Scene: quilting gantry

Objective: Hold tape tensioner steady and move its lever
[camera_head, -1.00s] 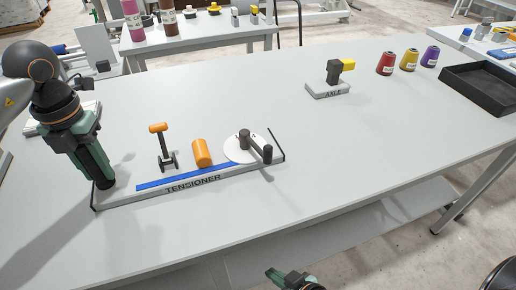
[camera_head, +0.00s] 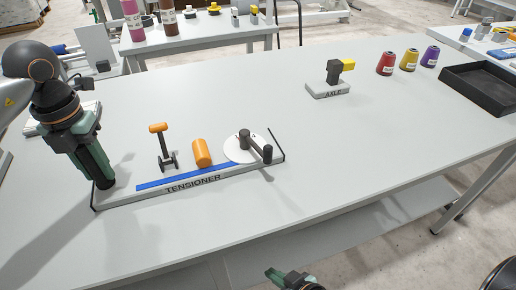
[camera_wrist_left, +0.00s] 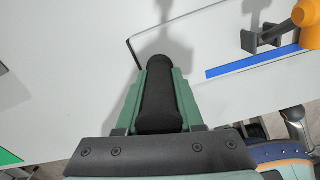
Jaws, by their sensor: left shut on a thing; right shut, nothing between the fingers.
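The tape tensioner (camera_head: 215,180) is a grey base labelled TENSIONER with a blue strip, lying on the table. On it stand an orange-topped lever (camera_head: 158,129), an orange cylinder (camera_head: 202,153), and a white dial (camera_head: 240,156) with a dark crank arm. My left gripper (camera_head: 108,180) is shut on a black upright handle (camera_wrist_left: 158,90) at the base's left end; its jaws hide most of the handle in the head view. My right gripper (camera_head: 272,274) is shut and empty, low in the picture beyond the table's front edge, away from the tensioner.
An axle block (camera_head: 328,90) with a yellow tip stands further back. Red, yellow and purple spools (camera_head: 408,60) and a black tray (camera_head: 482,88) are at the right. The table (camera_head: 330,150) is clear between the tensioner and these.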

